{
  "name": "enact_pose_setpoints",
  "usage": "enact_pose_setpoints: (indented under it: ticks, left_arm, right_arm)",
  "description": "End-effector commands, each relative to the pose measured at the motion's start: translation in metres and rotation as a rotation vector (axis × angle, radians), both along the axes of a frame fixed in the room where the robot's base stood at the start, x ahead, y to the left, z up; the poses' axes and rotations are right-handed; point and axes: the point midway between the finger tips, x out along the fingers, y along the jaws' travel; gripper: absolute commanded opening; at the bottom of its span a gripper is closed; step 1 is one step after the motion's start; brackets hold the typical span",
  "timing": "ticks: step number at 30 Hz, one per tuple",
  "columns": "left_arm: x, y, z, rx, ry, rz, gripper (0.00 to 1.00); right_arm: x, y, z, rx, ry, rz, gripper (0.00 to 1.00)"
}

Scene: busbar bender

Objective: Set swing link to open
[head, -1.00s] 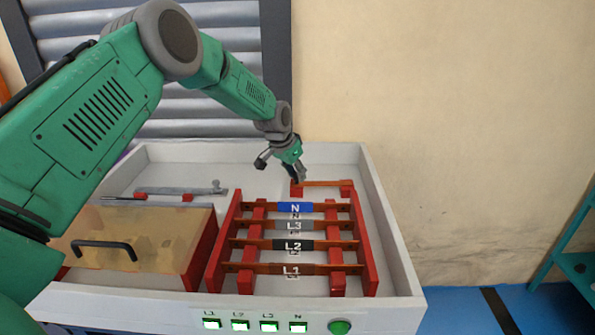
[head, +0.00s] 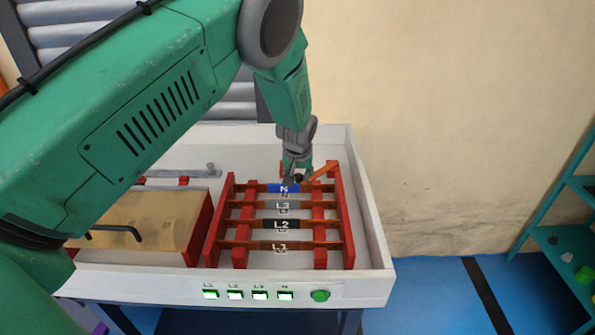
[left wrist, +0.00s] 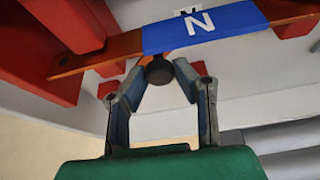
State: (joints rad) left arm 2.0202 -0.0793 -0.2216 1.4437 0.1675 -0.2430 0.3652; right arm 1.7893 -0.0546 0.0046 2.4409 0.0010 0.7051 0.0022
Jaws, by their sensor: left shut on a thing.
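The swing link (head: 323,171) is a short copper-orange bar at the back right of the busbar rack in the head view. It lies at a slant, its right end by the rear right red support and its left end toward the N busbar (head: 285,188). My left gripper (head: 299,178) is at the link's left end, just behind the N bar. In the left wrist view, its fingers (left wrist: 158,78) are closed around a black knob (left wrist: 159,71), close to the blue N label. Most of the link is hidden there. My right gripper is not in view.
Copper bars labelled L3, L2 and L1 (head: 280,246) lie in front of N on red supports (head: 347,225). A clear-covered box (head: 150,220) with a black handle stands left. The white tray (head: 372,235) has raised walls and green buttons in front.

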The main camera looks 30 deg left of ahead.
Motion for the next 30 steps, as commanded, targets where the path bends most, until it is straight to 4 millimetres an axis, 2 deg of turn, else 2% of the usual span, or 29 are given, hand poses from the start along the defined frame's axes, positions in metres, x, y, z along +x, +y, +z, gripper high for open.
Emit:
enact_pose_setpoints:
  ticks: [20,21,22,30]
  left_arm:
    - [0.0004,-0.0027,-0.0031,-0.005,0.005,0.060,0.00]
    - [0.0004,-0.0029,-0.0033,-0.005,0.005,0.059,0.38]
    - [0.0004,-0.0027,-0.0031,-0.004,0.004,0.059,0.43]
    - [0.0010,-0.0028,-0.0004,-0.004,0.000,0.058,0.43]
  right_arm:
    - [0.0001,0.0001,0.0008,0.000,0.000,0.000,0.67]
    - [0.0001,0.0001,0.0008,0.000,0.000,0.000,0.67]
    - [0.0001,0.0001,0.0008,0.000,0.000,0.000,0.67]
    - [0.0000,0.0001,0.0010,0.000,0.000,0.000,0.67]
